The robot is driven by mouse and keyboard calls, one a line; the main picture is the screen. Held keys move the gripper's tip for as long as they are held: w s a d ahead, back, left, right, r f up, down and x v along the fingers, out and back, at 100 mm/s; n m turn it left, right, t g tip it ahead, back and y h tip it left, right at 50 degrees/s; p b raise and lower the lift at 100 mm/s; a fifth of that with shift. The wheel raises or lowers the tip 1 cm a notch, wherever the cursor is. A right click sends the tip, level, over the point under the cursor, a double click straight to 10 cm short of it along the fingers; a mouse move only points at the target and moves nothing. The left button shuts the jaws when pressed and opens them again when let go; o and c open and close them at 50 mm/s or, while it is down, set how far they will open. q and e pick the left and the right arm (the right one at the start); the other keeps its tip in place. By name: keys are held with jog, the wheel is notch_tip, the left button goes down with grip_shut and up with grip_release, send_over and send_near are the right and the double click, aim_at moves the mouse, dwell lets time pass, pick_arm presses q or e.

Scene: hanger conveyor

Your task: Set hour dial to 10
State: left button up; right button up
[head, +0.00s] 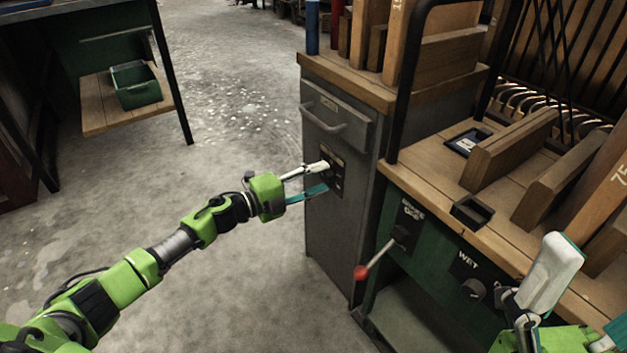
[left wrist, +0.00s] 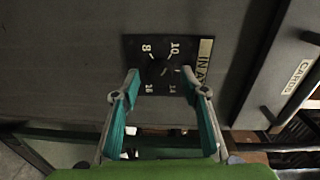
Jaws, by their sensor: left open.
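The hour dial (left wrist: 157,69) is a dark knob on a black plate with the numbers 8, 10, 14 and 16 around it. The plate (head: 338,168) is on the front of the grey cabinet (head: 338,230), partly behind my left gripper. My left gripper (head: 325,177) is open at the plate. In the left wrist view its two fingers (left wrist: 162,78) stand on either side of the dial, with a gap to it. I cannot tell which number the dial points to. My right gripper (head: 540,290) is partly in view at the lower right; its jaw state is unclear.
A drawer with a handle (head: 325,118) is above the dial. To the right are a red-tipped lever (head: 362,272) and a knob marked WET (head: 474,289) on a green panel. A wooden bench top (head: 430,175) is above them. The floor to the left is clear.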

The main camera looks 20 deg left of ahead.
pick_arm(q)
jog(key=v, duration=1.2)
